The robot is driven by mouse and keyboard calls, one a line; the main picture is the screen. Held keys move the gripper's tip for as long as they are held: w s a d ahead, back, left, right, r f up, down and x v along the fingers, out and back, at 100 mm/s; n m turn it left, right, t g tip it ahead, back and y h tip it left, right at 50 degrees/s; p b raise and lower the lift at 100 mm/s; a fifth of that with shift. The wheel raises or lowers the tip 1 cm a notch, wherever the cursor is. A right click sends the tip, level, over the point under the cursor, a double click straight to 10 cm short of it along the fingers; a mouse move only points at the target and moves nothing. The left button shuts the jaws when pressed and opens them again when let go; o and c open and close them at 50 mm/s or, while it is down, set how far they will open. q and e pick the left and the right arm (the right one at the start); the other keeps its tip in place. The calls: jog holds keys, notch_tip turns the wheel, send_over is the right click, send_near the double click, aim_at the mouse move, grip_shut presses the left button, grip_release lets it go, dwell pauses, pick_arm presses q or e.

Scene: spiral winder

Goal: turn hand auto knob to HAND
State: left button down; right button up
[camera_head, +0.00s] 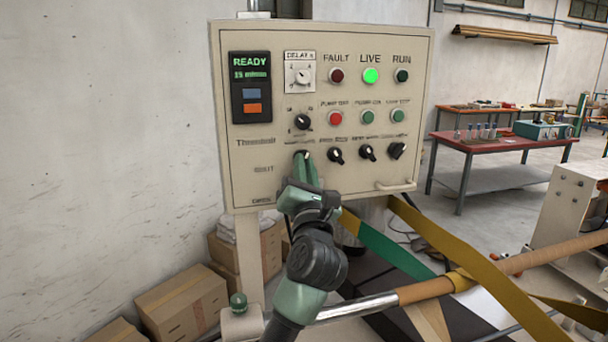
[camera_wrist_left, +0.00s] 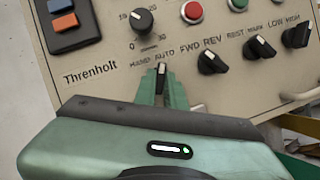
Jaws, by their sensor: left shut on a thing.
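The hand auto knob (camera_wrist_left: 161,80) is a black knob on the beige control panel (camera_head: 238,185), under the HAND and AUTO labels in the left wrist view. Its pointer points about straight up; I cannot tell clearly which label it is set to. My left gripper (camera_wrist_left: 161,92) has its green fingers on either side of the knob and is shut on it. In the head view the left gripper (camera_head: 303,165) reaches up to the lower left of the knob row and hides most of the knob. My right gripper is not in view.
Right of the held knob are the FWD REV knob (camera_wrist_left: 212,62) and further black knobs. A dial (camera_head: 302,122) sits just above. The READY display (camera_head: 250,62) is at upper left, with LIVE lamp (camera_head: 371,76) lit green. Cardboard boxes (camera_head: 180,300) stand below left.

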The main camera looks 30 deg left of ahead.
pick_arm(q)
jog(key=shift+w+d+f+n+g+y+b, duration=0.15)
jog(key=shift+n+g+y+b, duration=0.9)
jog(key=shift+n+b, duration=1.85)
jog(key=shift+w+d+r+n+g+y+b, duration=0.1)
jog(key=shift+n+g+y+b, duration=0.95)
jog(key=shift+n+b, duration=1.85)
jog(key=shift+w+d+f+n+g+y+b, duration=0.15)
jog(key=shift+n+g+y+b, duration=0.45)
jog(key=shift+n+g+b, duration=1.6)
jog(key=shift+a+r+n+t+b, duration=0.1)
jog(key=shift+r+n+t+b, duration=0.1)
jog(key=shift+n+t+b, duration=0.65)
jog(key=shift+p, duration=0.3)
jog(key=c, duration=1.5)
grip_release()
jog(key=shift+f, duration=0.1)
